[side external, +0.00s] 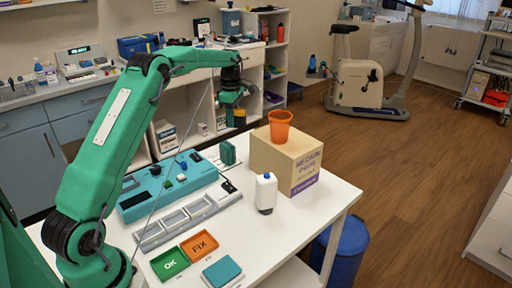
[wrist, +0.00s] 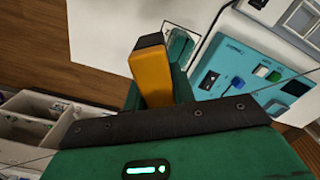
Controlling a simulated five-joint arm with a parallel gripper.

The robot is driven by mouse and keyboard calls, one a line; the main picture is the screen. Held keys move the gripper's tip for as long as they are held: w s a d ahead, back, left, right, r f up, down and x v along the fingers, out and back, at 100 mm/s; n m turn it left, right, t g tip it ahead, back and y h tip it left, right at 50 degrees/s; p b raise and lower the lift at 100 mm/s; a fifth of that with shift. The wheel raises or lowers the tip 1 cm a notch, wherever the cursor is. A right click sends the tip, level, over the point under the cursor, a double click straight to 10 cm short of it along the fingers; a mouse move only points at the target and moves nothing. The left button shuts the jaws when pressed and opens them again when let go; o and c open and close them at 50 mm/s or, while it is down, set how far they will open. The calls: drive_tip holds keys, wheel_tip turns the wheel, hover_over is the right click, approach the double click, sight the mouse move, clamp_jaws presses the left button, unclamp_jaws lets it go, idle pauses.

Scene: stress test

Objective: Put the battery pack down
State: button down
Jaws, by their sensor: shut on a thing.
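My gripper (side external: 236,106) is raised above the far edge of the white table (side external: 318,205). It is shut on the battery pack (wrist: 153,76), an orange-yellow block with a dark end, seen between the green fingers in the wrist view. A green tray marked OK (side external: 170,264) and an orange tray marked FIX (side external: 199,246) lie at the front. A grey slotted rack (side external: 187,219) lies behind them, with empty-looking compartments.
A teal device (side external: 168,190) lies behind the rack; it also shows in the wrist view (wrist: 232,78). A green upright object (side external: 228,153) stands at the back. A carton (side external: 285,160) bears an orange cup (side external: 280,126), beside a white bottle (side external: 265,192). A teal block (side external: 222,272) lies in front.

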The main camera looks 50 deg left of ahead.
sight(247, 150)
drive_tip(key=w+a+f+n, duration=0.1)
drive_tip(key=w+f+n, duration=0.4)
drive_tip(key=n, duration=0.6)
drive_tip(key=shift+w+f, duration=0.25)
drive_tip(key=shift+w, duration=0.95)
drive_tip(key=shift+a, duration=0.1)
drive_tip(key=shift+f, duration=4)
drive_tip(key=shift+f, duration=0.1)
drive_tip(key=c, duration=1.2)
unclamp_jaws()
drive_tip(key=shift+f, duration=0.1)
drive_tip(key=shift+o, duration=0.2)
